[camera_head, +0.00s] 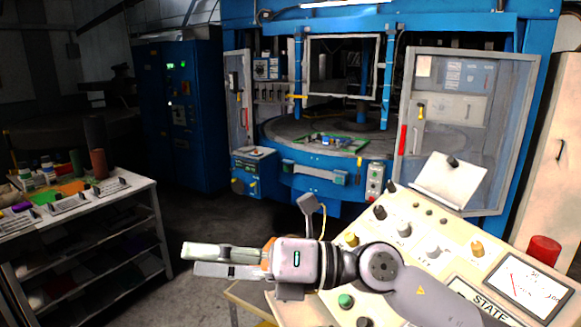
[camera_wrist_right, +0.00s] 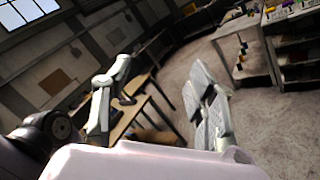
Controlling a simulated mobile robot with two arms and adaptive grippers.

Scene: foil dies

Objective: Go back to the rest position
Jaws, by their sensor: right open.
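My right gripper (camera_head: 188,259) reaches in from the right across the lower middle of the head view, pointing left. Its two pale fingers are slightly apart with nothing between them. It hangs in the air over the floor, left of the control console (camera_head: 425,235). In the right wrist view the open gripper (camera_wrist_right: 205,108) shows grey ridged fingers above bare floor. My left gripper does not show clearly in either view.
A shelf table (camera_head: 140,190) with small coloured items stands at the left. A blue press (camera_head: 325,195) with a round table stands at the back. The console, with knobs and a red button (camera_head: 544,250), is close to my right arm. Open floor (camera_head: 205,225) lies between.

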